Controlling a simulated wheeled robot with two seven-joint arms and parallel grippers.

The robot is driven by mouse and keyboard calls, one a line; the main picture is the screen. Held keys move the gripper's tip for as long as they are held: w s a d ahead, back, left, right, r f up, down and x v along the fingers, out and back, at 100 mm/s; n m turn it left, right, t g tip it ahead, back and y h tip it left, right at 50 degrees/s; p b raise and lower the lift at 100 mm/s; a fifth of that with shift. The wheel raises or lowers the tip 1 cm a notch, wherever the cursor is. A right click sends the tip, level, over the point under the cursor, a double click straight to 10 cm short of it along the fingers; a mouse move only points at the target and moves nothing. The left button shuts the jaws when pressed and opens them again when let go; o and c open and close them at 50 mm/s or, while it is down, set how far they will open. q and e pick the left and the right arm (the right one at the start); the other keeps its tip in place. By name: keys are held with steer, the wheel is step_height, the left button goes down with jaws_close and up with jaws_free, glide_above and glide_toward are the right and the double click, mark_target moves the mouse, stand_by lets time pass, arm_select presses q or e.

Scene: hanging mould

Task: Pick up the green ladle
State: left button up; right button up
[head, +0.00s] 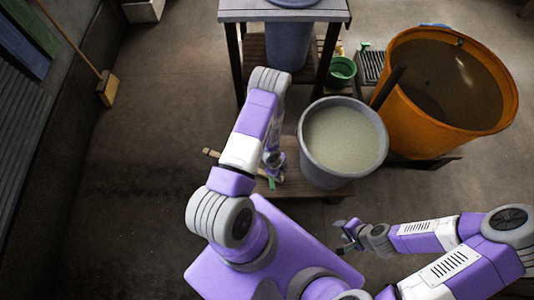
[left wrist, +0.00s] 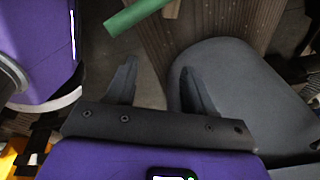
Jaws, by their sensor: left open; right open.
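My left gripper (head: 274,172) is low beside the grey tub, mostly hidden by its own arm in the head view. The left wrist view shows its two fingers (left wrist: 158,68) apart with nothing between them. A green rod-like piece (left wrist: 136,15), which may be part of the green ladle, lies beyond the fingertips at the top of that view, cut off by the edge. In the head view a small green piece (head: 271,183) shows just by the left gripper; I cannot make out a ladle bowl. My right gripper (head: 343,236) is open and empty over the floor.
A grey tub (head: 374,174) of pale liquid stands on a low wooden bench (head: 316,190). A wooden stick (head: 211,153) juts out left of my arm. A large orange tub (head: 418,134), a green bucket (head: 341,70) and a table (head: 232,16) stand behind.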

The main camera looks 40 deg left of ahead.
arm_select(q)
steer(key=a+f+m, duration=0.2)
steer(key=m, duration=0.1)
steer(key=a+f+m, duration=0.1)
steer(key=a+m, duration=0.1)
steer(key=m, duration=0.1)
steer(key=w+a+f+m, duration=0.1)
steer(key=a+f+m, duration=0.1)
steer(key=a+m, duration=0.1)
steer(key=shift+a+f+m+y+b, duration=0.1)
steer(key=shift+f+m+y+b, duration=0.2)
steer(key=shift+m+y+b, duration=0.15)
steer(key=shift+m, duration=0.45)
steer(key=f+b, duration=0.1)
steer(key=f, duration=0.1)
steer(key=f+b, duration=0.1)
steer(key=f, duration=0.2)
steer(key=w+f+b, duration=0.1)
steer(key=f, duration=0.2)
steer(key=shift+d, duration=0.2)
steer(key=shift+r, duration=0.15)
jaws_close()
